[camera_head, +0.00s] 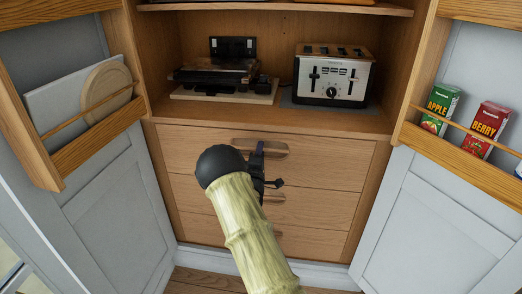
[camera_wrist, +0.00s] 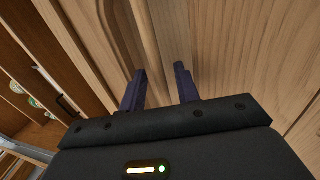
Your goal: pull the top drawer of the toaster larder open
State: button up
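The top drawer (camera_head: 190,145) of the wooden larder is below the toaster shelf, and its front looks flush with the cabinet. Its handle (camera_head: 275,147) is a wooden pull at the upper middle, partly hidden by my gripper. My gripper (camera_head: 262,152) is at the left part of this handle. In the wrist view my gripper (camera_wrist: 160,69) has its two dark fingers apart, pointing at the wooden front. A light wooden bar (camera_wrist: 147,35), seemingly the handle, runs down toward the gap between the fingers. I cannot tell whether either finger touches it.
The toaster (camera_head: 333,76) and a black machine (camera_head: 225,75) on a board stand on the shelf above. More drawers are below. The left door (camera_head: 120,205) and right door (camera_head: 430,225) stand open on both sides, with racks holding boards and small cartons (camera_head: 485,128).

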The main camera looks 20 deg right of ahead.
jog(key=shift+x, duration=0.8)
grip_shut()
jog(key=shift+s+f, duration=0.1)
